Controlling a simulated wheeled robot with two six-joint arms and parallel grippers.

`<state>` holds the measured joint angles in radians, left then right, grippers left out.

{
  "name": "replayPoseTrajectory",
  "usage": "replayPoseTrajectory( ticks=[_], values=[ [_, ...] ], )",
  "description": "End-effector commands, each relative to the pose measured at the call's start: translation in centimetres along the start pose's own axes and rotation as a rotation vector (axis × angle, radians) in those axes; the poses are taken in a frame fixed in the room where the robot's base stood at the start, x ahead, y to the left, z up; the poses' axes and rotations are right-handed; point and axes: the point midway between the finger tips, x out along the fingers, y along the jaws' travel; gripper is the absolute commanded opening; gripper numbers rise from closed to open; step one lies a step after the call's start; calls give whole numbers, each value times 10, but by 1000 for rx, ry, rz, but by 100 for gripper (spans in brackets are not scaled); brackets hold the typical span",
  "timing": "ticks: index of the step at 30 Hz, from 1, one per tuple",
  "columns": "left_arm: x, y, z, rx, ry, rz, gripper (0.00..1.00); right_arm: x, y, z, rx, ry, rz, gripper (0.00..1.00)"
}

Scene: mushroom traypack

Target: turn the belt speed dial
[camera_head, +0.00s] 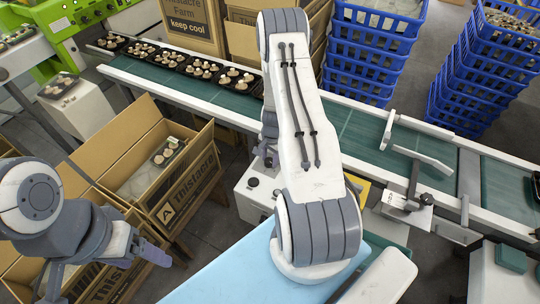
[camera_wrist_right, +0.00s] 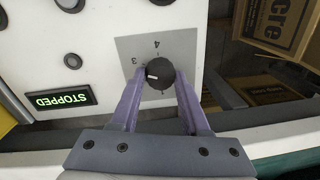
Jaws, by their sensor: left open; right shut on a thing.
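The belt speed dial (camera_wrist_right: 160,74) is a round black knob with a white pointer mark, on a grey plate (camera_wrist_right: 185,48) with printed numbers, 3 and 4 among them, in the right wrist view. The fingers of my right gripper (camera_wrist_right: 158,90) are shut on the dial, one on each side. The display (camera_wrist_right: 61,99) beside the plate reads STOPPED in green. In the head view my right arm hides the dial and most of that gripper. My left gripper (camera_head: 105,268) is open and empty at the lower left, over the open cardboard boxes.
The green conveyor belt (camera_head: 355,128) crosses the head view, with several black trays of mushrooms (camera_head: 205,69) at its left. Blue crates (camera_head: 372,45) stand behind it. An open cardboard box (camera_head: 180,192) holding a mushroom tray stands left of the white control box (camera_head: 252,190).

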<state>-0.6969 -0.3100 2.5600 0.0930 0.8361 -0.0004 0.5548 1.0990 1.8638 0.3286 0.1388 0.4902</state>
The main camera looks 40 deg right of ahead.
Motion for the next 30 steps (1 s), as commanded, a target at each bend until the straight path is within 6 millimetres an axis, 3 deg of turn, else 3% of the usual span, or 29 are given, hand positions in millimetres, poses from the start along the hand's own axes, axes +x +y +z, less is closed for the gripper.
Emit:
replayPoseTrajectory(
  ticks=[10, 25, 26, 27, 28, 30],
  values=[
    [-12, 1, -1, 0, 0, 0, 75, -2, -1, 1, 119, 8, -1, 0],
    [-12, 1, -1, 0, 0, 0, 75, -1, -2, 1, 134, 9, -2, 0],
    [-12, 1, -1, 0, 0, 0, 75, -1, -2, 1, 134, 9, -2, 53],
    [-12, 1, -1, 0, 0, 0, 75, -1, -2, 1, 134, 9, -2, 69],
    [-12, 1, -1, 0, 0, 0, 75, -1, -2, 1, 134, 9, -2, 76],
    [-12, 1, -1, 0, 0, 0, 75, -1, -1, 0, 135, 9, -1, 76]
  ],
)
